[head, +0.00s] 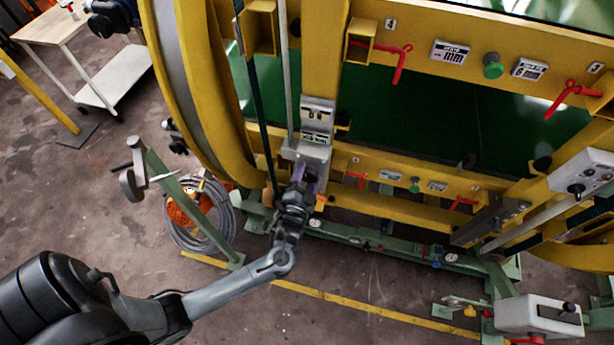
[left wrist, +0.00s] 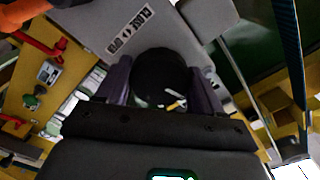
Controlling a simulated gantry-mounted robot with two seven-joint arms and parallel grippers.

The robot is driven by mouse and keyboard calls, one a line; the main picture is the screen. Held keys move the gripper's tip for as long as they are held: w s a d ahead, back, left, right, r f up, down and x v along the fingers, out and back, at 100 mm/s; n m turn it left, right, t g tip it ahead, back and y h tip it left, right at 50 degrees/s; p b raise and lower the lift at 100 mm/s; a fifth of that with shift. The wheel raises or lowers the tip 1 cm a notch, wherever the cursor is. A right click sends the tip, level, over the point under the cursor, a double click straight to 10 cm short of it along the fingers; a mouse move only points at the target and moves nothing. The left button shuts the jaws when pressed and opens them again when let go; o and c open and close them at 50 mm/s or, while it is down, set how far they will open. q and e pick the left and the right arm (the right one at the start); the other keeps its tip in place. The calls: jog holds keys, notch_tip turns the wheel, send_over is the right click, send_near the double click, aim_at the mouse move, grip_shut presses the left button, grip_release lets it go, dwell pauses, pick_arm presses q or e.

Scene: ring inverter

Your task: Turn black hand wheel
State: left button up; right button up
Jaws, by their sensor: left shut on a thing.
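The black hand wheel (left wrist: 160,72) is a round dark knob in the left wrist view, below a grey plate labelled CLOSE (left wrist: 130,28). My left gripper (left wrist: 162,88) has its two purple fingers on either side of the wheel, shut on it. In the head view the left gripper (head: 303,182) reaches up to a grey housing (head: 308,152) on the yellow frame, and the wheel is hidden there behind the gripper. My right gripper is not in view.
The large yellow ring frame (head: 316,60) stands around and above the gripper, with red handles (head: 398,62) and green knobs (head: 492,68). A coiled grey hose (head: 200,225) and a green stand (head: 180,200) are left of the gripper. The floor at front is mostly clear.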

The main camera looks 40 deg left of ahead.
pick_arm(q)
jog(key=o, duration=1)
jog(key=v, duration=1.1)
